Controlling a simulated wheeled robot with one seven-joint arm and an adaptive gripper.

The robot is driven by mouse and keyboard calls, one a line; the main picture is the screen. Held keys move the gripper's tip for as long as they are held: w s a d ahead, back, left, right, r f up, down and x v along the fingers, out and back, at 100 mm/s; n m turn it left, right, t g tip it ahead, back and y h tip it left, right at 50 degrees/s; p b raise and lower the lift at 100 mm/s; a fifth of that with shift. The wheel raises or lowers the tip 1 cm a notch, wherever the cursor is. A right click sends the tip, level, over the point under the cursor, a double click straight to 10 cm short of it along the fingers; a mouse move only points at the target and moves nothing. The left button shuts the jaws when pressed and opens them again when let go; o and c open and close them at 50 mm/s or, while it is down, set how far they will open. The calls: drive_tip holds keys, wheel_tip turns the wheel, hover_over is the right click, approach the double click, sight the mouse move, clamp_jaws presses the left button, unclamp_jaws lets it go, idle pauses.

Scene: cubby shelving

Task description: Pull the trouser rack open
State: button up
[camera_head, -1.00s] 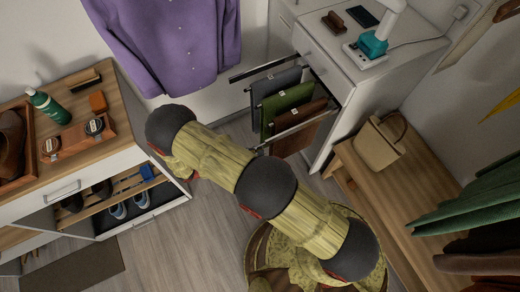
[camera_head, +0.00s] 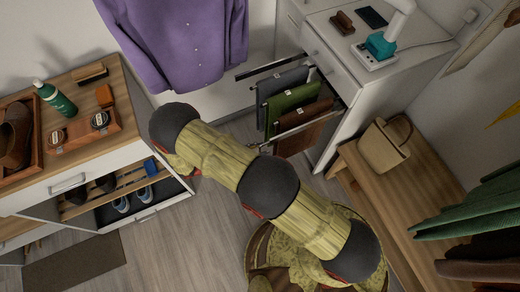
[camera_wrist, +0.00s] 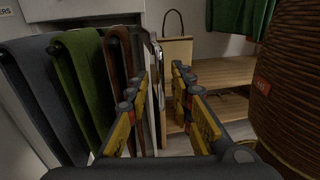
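The trouser rack (camera_head: 300,128) stands pulled out from the white cabinet (camera_head: 349,123), its rails clear of the cabinet front. Grey trousers (camera_head: 282,83), green trousers (camera_head: 291,103) and brown trousers (camera_head: 304,131) hang on it. In the wrist view the grey (camera_wrist: 35,95), green (camera_wrist: 82,75) and brown (camera_wrist: 120,60) trousers hang to the left of my gripper (camera_wrist: 167,85). Its two yellow-and-black fingers are apart, with a pale upright strip visible between or beyond them. Contact with the rack cannot be told.
A wooden bench (camera_head: 385,190) with a beige bag (camera_head: 384,145) stands right of the rack. A shoe cabinet (camera_head: 95,160) is at left, and a purple shirt (camera_head: 180,45) hangs behind. Floor shows between the shoe cabinet and bench.

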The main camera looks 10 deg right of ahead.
drive_tip(key=s+a, duration=0.1)
drive_tip(key=a, duration=0.9)
drive_tip(key=shift+s+a, duration=0.35)
drive_tip(key=shift+a, duration=0.05)
